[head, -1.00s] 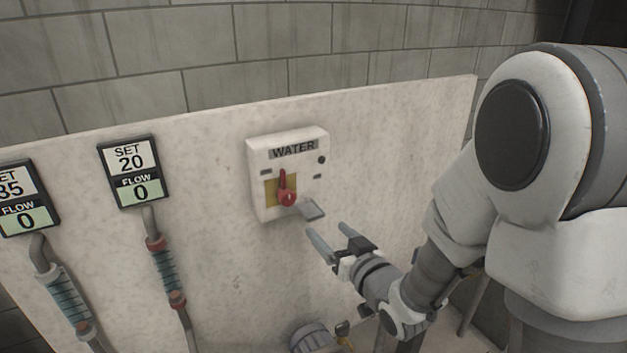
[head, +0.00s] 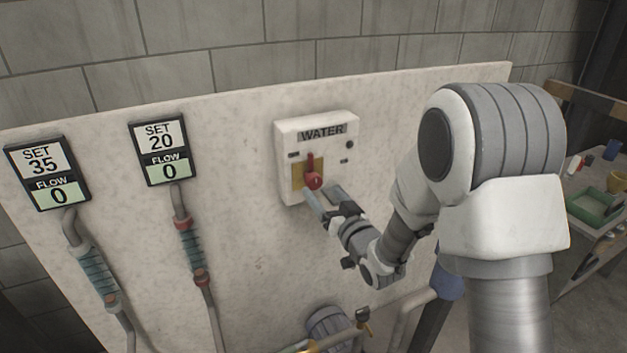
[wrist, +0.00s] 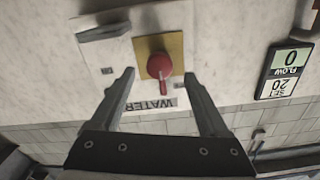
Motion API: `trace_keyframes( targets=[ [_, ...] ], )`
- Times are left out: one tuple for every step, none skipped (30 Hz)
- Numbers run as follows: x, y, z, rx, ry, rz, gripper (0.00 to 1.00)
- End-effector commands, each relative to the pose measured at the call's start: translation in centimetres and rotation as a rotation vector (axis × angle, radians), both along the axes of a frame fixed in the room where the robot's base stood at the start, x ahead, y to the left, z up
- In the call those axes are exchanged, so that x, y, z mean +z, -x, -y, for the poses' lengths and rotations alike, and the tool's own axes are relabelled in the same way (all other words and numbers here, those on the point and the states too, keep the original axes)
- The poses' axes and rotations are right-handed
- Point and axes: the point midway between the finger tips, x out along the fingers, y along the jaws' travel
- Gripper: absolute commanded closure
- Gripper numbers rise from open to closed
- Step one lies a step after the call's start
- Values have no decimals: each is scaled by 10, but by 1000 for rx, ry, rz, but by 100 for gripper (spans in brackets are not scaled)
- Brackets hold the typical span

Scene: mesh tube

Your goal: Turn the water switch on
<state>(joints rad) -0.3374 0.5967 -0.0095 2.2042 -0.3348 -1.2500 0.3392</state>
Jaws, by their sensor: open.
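The white WATER switch box (head: 293,133) is mounted on the pale panel. Its red lever (head: 313,172) points up on a yellow plate, and it also shows in the wrist view (wrist: 159,68), where the picture is upside down. My gripper (head: 322,195) is just below and in front of the lever in the head view. In the wrist view its two fingers (wrist: 160,85) are spread wide, with the lever seen in the gap between them. Nothing is held. I cannot tell whether a finger touches the lever.
Two SET/FLOW displays, one reading 35 and 0 (head: 48,172), the other 20 and 0 (head: 161,150), are on the panel to the left, with pipes (head: 195,255) below. A motor-like cylinder (head: 330,328) sits low. A table with a green tray (head: 597,207) stands at right.

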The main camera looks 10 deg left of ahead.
Motion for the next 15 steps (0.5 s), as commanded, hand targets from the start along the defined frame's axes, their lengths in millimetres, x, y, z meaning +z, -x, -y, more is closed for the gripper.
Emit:
trace_keyframes(
  targets=[
    [0,-8,-6,1,0,0,21],
    [1,-12,-9,1,-1,1,21],
    [0,-17,-14,1,0,0,21],
    [0,-21,-17,1,0,-1,21],
    [0,-25,-19,1,-1,1,21],
    [0,-29,-22,1,0,0,21],
    [0,-33,-25,0,1,1,21],
    [0,-35,-27,0,1,0,21],
    [0,-39,-29,0,1,1,21],
    [0,-41,-31,0,1,1,21],
    [0,-43,-32,0,1,0,21],
    [0,-45,-34,0,0,0,21],
    [0,-46,-35,0,0,0,21],
    [0,-47,-35,-1,0,0,21],
    [0,-48,-36,-1,0,0,21]
  ],
)
